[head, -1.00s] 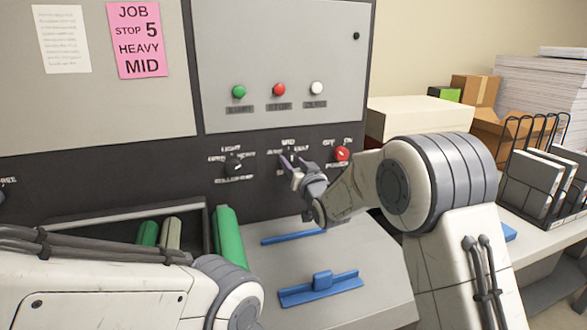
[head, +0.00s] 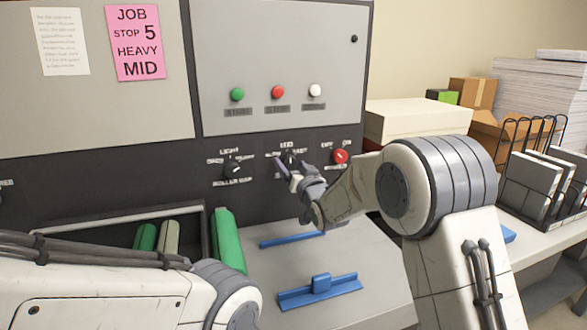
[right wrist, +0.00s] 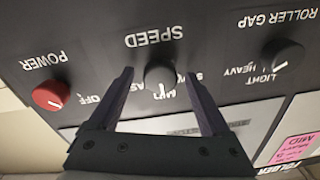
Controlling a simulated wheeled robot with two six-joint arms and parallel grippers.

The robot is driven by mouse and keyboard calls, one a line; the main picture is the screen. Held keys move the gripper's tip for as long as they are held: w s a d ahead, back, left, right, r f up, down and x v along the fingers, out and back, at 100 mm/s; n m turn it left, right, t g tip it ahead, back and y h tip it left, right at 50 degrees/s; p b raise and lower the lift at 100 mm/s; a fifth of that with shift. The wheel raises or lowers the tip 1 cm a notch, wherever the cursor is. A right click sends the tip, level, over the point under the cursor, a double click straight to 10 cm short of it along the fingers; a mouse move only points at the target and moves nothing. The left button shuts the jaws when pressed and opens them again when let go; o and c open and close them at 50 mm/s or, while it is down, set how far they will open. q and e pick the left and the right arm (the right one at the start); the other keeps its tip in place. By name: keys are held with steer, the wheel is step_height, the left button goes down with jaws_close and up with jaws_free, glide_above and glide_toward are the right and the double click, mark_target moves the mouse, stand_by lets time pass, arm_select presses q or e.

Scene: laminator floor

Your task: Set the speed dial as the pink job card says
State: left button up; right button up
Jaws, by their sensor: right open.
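The pink job card (head: 138,42) at upper left reads "JOB, STOP 5, HEAVY, MID". The black speed dial (head: 289,158) is on the dark panel below the button row. In the right wrist view the speed dial (right wrist: 160,75), under the upside-down word SPEED, has its white mark towards MID, between SLOW and FAST. My right gripper (head: 291,170) is open and empty just in front of the dial. Its fingers appear on either side of the dial in the wrist view, apart from it. My left arm shows at lower left; its gripper is out of view.
The roller gap dial (head: 233,169) is left of the speed dial, and the red power knob (head: 340,157) is close on its right. Green (head: 237,94), red (head: 278,92) and white (head: 315,90) buttons sit above. A blue guide (head: 320,288) lies on the feed table below.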

steer(key=b+v, duration=0.2)
steer(key=v, duration=0.8)
steer(key=shift+s, duration=0.25)
steer(key=shift+f, duration=0.15)
steer(key=s+a+f+n+g+h+p, duration=0.25)
steer(key=s+g+p, duration=0.3)
steer(key=s, duration=0.75)
steer(key=s+a+f+n+g+h+p, duration=0.1)
steer(key=s+f+n+g+p, duration=0.2)
steer(key=s+g, duration=0.7)
steer(key=s+d+g+h+p, duration=0.1)
steer(key=s+d, duration=0.1)
steer(key=s, duration=0.6)
steer(key=s+d+p, duration=0.1)
steer(key=s+d, duration=0.1)
steer(key=s, duration=0.6)
steer(key=shift+s+d+r+n+g+h+p, duration=0.25)
steer(key=shift+d+n+g+h+p, duration=0.1)
steer(key=shift+n+p, duration=0.1)
